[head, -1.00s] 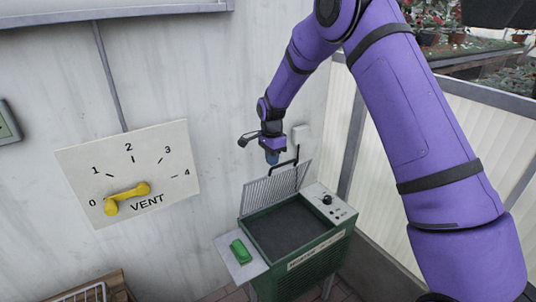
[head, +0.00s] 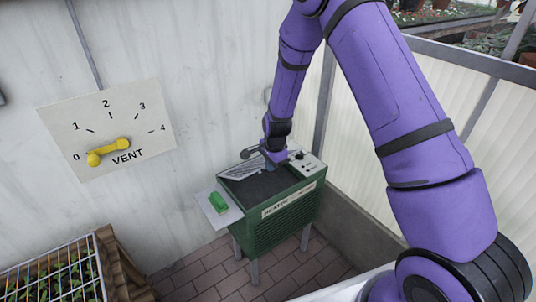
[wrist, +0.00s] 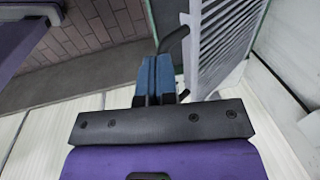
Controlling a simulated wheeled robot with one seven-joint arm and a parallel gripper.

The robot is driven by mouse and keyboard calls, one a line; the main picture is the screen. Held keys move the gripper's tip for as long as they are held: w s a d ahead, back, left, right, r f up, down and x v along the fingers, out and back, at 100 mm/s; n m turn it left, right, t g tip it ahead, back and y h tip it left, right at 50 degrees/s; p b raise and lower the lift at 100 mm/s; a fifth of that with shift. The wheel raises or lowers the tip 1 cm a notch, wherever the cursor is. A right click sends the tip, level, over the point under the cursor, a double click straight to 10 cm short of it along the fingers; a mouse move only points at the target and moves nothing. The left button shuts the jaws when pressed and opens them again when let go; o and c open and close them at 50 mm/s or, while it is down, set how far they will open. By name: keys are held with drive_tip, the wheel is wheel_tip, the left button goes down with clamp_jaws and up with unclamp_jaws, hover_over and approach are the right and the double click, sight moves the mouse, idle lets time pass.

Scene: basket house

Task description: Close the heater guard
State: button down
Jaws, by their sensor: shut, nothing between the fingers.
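The green heater (head: 280,215) stands on the floor by the wall with its dark top opening (head: 262,184) partly exposed. Its guard, a grey slatted grille (head: 243,166), is hinged at the back and tilted above the opening, not flat on it. The guard also shows edge-on at the upper right in the wrist view (wrist: 222,45), with its dark curved handle (wrist: 172,40). My gripper (head: 274,162) is at the guard, over the heater's back part. Its blue fingers (wrist: 155,75) are shut and empty, beside the handle; I cannot tell whether they touch it.
A green item (head: 218,202) lies on the heater's left side shelf (head: 228,214). A control panel with a black knob (head: 300,155) is on the right. A vent dial (head: 108,130) hangs on the wall. A crate of seedlings (head: 125,270) stands at lower left. Brick floor (head: 195,275) is clear between.

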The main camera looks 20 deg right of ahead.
drive_tip(key=s+d+f+t, duration=0.1)
drive_tip(key=s+f, duration=0.2)
drive_tip(key=f, duration=0.5)
drive_tip(key=s+d+f+t+y, duration=0.1)
drive_tip(key=s+f+t, duration=0.1)
drive_tip(key=f, duration=0.6)
drive_tip(key=shift+s+f, duration=0.35)
drive_tip(key=shift+s, duration=0.15)
idle(0.3)
